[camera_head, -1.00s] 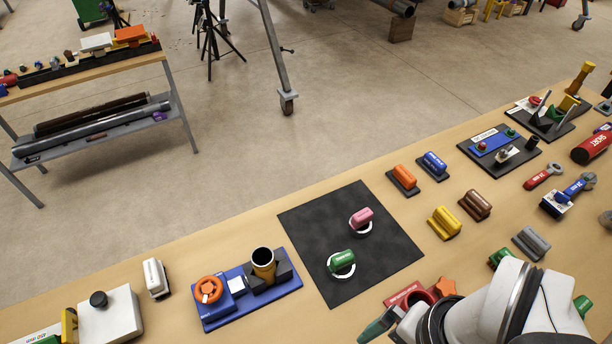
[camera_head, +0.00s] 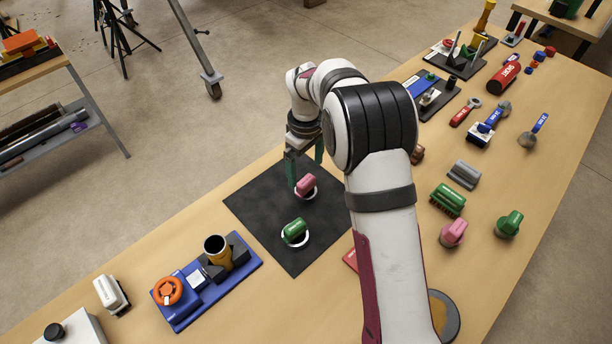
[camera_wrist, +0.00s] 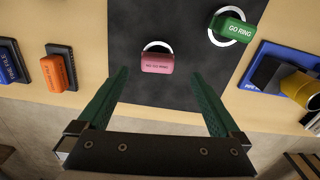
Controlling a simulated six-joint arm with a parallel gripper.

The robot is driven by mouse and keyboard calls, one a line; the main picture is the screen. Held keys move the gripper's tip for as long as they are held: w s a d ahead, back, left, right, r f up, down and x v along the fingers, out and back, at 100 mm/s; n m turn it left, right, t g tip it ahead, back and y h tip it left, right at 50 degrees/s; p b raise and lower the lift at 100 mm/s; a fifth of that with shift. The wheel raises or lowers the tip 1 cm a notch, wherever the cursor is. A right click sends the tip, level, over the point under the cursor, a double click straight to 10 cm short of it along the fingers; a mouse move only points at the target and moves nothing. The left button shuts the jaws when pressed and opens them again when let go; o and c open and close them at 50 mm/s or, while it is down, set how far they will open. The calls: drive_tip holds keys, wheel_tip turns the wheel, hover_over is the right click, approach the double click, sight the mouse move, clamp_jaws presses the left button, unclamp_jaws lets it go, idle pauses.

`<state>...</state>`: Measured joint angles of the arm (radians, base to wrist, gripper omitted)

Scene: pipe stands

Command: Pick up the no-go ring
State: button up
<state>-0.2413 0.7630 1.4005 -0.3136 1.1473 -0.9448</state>
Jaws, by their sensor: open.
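The no-go ring is a white ring with a pink labelled grip block (camera_head: 306,184). It lies on the dark mat (camera_head: 258,205), towards its far right part in the head view. The wrist view shows its pink label "NO GO RING" (camera_wrist: 157,63) ahead of the fingers. The similar go ring, with a green block (camera_head: 294,230), lies on the same mat nearer the front. My gripper (camera_head: 304,170) is open and empty above the mat's far edge, beside the pink block. In the wrist view its two green fingers (camera_wrist: 162,97) are spread wide, with the pink block beyond and between them.
A blue fixture (camera_head: 205,280) with an orange ring and yellow cup stands left of the mat. Orange (camera_wrist: 53,72) and blue (camera_wrist: 10,62) blocks lie on the other side. My arm hides part of the table. Bare mat lies around both rings.

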sight(306, 188)
drive_tip(key=f, duration=0.9)
drive_tip(key=shift+w+f, duration=0.2)
drive_tip(key=shift+w, duration=0.05)
drive_tip(key=c, duration=1.5)
